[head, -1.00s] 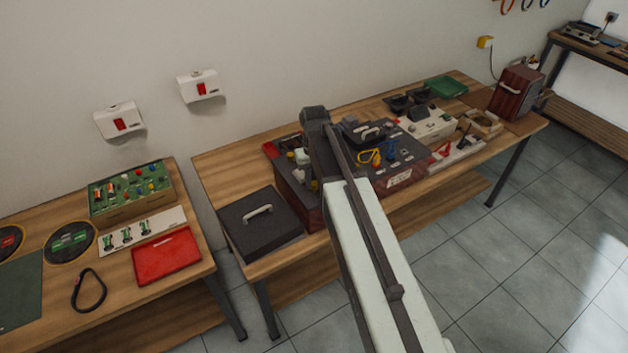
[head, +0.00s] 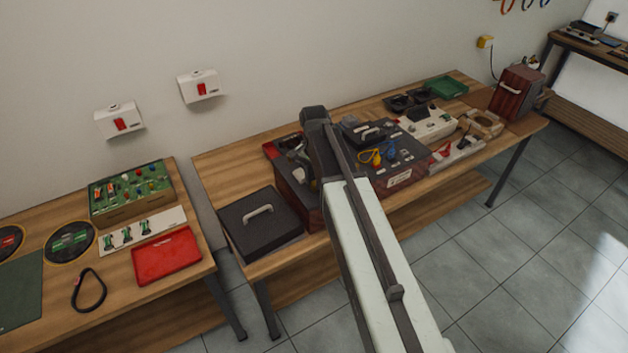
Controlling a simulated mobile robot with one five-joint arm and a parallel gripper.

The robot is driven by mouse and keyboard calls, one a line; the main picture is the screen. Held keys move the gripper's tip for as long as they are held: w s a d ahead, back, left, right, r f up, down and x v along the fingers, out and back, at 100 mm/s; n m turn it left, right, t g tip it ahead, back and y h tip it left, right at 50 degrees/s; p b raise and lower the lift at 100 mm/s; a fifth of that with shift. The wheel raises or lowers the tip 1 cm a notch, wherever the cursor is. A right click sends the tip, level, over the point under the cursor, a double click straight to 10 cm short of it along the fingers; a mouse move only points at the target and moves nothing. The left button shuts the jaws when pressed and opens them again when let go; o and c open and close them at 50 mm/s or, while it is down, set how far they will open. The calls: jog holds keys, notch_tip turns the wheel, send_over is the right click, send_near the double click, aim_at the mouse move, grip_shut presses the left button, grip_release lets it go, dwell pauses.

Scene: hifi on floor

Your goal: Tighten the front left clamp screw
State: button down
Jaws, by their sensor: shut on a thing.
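The dark red workpiece unit (head: 287,188) with a dark top stands on the middle bench. My arm reaches over its left part. My gripper (head: 314,172) points down there and is largely hidden behind my own arm. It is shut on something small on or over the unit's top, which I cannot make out. The front left clamp screw cannot be told apart; that area is mostly covered by my arm. To the right of my arm, the top carries a yellow loop (head: 370,156) and a blue knob-like part (head: 390,154).
A black case with a handle (head: 262,222) stands left of the unit. A white device (head: 428,122), a green tray (head: 447,88) and a dark red box (head: 517,92) lie to the right. The left bench holds a red tray (head: 167,256) and a green circuit board (head: 131,191).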

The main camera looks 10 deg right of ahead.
aim_at(313, 183)
jog(key=shift+a+m, duration=0.1)
jog(key=shift+m, duration=0.6)
jog(key=c, duration=1.2)
grip_release()
jog(key=shift+r, duration=0.15)
notch_tip(313, 183, up, 8)
jog(key=p, duration=0.8)
jog(key=shift+f, duration=0.25)
